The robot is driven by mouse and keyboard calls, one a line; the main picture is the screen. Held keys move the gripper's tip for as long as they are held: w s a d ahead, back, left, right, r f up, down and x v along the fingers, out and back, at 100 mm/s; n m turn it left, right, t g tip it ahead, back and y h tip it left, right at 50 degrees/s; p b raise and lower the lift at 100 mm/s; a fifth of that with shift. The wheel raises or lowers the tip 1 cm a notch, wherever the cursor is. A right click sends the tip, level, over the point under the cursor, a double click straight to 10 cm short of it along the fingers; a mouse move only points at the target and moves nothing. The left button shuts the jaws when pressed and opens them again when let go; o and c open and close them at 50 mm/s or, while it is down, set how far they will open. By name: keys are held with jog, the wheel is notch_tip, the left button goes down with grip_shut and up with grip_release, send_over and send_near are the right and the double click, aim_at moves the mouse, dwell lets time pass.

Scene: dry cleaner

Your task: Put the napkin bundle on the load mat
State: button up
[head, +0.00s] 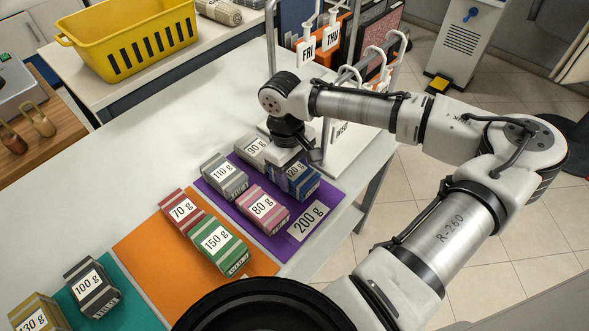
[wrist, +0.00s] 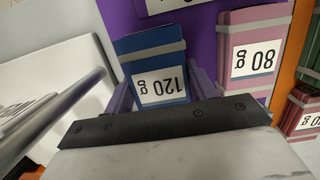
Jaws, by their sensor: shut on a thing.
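My gripper (head: 293,160) is over the back right part of the purple mat (head: 325,197), which carries a 200 g label. It is shut on the blue napkin bundle (head: 303,187) labelled 120 g. In the wrist view the blue bundle (wrist: 152,53) sits between the two fingers, its label facing up. The bundle is on or just above the mat; I cannot tell which. A grey 110 g bundle (head: 225,180), a pink 80 g bundle (head: 264,212) and a grey 90 g bundle (head: 248,147) are also on the purple mat.
An orange mat (head: 150,245) holds a red 70 g bundle (head: 178,211) and a green 150 g bundle (head: 219,248). A teal mat (head: 130,315) has a dark 100 g bundle (head: 92,286). A rack with FRI and THU tags (head: 331,35) stands behind. The table's back left is clear.

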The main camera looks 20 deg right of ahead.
jog(key=shift+f, duration=0.15)
jog(key=o, duration=1)
jog(key=shift+o, duration=0.2)
notch_tip(320, 180, up, 12)
jog(key=w+a+b, duration=0.1)
jog(key=shift+w, duration=0.25)
